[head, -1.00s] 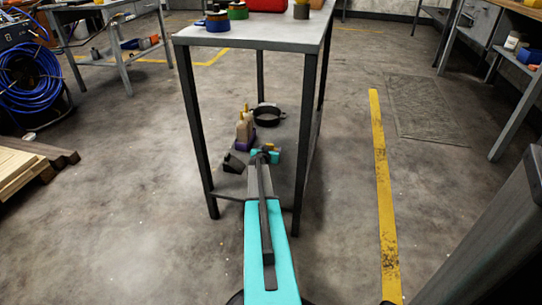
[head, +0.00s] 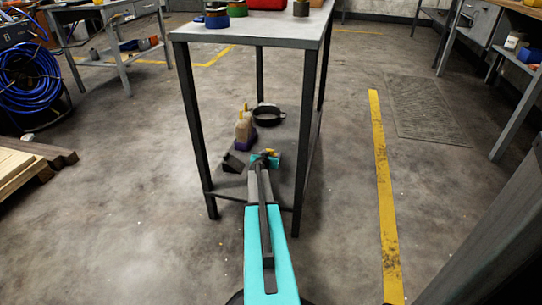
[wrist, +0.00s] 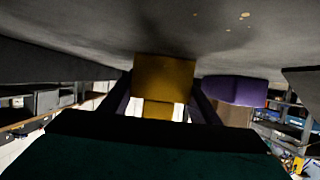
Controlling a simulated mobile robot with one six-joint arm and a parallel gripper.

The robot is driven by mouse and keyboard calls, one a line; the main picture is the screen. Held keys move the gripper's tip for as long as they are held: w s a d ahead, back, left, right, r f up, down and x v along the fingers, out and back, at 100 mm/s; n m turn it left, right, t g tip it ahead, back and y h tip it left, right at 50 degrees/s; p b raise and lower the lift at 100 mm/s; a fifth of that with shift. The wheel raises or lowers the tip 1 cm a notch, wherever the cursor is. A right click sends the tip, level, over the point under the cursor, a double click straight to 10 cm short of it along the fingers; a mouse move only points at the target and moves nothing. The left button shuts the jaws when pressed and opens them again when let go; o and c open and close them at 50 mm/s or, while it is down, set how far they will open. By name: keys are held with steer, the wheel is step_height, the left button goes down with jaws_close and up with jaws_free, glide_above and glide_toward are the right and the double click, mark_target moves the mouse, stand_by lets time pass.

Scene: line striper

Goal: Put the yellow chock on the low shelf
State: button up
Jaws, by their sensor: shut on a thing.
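The yellow chock (wrist: 165,78) is between the two fingers of my gripper (wrist: 163,108) in the wrist view. My gripper is shut on it. In the head view my gripper (head: 266,158) is over the front part of the low shelf (head: 228,188), under the table top. A small yellow bit of the chock (head: 273,153) shows at its tip. In the wrist view the grey shelf surface (wrist: 190,28) fills the top, close to the chock. I cannot tell whether the chock touches it.
A black wedge (head: 233,162) lies left of my gripper on the low shelf. Behind it stand a tan bottle with a purple base (head: 244,132) and a black ring-shaped thing (head: 267,115). The purple base (wrist: 234,90) is close beside the chock in the wrist view. Table legs (head: 306,150) flank the shelf.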

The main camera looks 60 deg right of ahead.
steer(key=o, duration=1.4)
steer(key=shift+r+p, duration=0.2)
steer(key=shift+p, duration=0.1)
steer(key=shift+p+v, duration=0.5)
steer(key=shift+v, duration=5.45)
steer(key=shift+s, duration=0.1)
steer(key=shift+a, duration=0.1)
